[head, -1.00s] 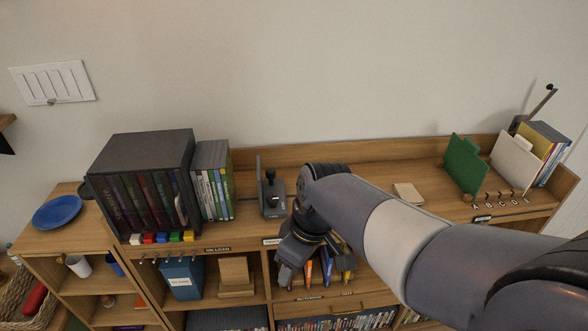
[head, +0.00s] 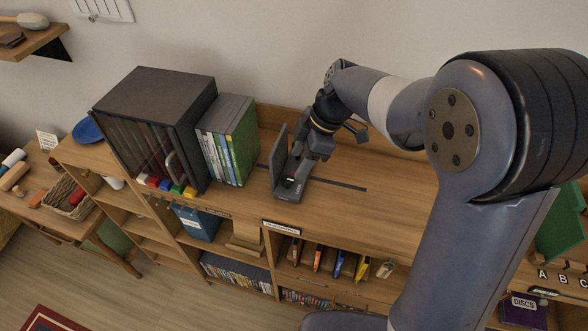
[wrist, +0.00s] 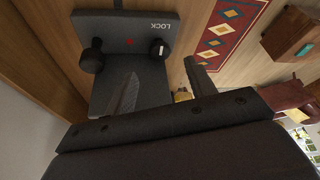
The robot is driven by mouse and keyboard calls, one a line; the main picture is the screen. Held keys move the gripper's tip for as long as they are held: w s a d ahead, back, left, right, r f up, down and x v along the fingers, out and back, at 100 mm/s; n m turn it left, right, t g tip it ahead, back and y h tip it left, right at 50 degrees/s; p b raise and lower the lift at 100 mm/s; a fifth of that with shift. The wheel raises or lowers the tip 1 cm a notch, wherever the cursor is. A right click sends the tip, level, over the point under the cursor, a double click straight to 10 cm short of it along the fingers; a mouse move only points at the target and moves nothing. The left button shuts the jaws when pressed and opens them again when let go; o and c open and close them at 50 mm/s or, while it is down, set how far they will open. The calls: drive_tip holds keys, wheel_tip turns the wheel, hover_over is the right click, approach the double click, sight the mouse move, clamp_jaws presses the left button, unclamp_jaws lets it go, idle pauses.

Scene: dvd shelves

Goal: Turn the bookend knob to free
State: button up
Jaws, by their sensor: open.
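The grey bookend (head: 277,160) stands on the shelf top, to the right of a row of DVD cases (head: 238,150). In the wrist view its base plate (wrist: 125,22) carries the word LOCK, a small red mark, a round black dial knob (wrist: 160,48) with a white mark beside the word, and a taller black knob (wrist: 92,58). My gripper (head: 297,172) is low over the bookend's base in the head view. In the wrist view my gripper (wrist: 163,88) is open, its fingers apart and empty, with the dial beyond the gap. Whether a finger touches the bookend is unclear.
A dark case of discs (head: 155,115) stands left of the DVD row, with small coloured blocks at its front. A dark slot (head: 335,183) runs right from the bookend along bare shelf top (head: 370,205). A green divider (head: 562,225) is at the far right.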

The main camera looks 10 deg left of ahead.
sight(288, 179)
drive_tip(key=p+x, duration=0.1)
drive_tip(key=x, duration=0.5)
drive_tip(key=shift+f, duration=0.1)
drive_tip(key=c, duration=1)
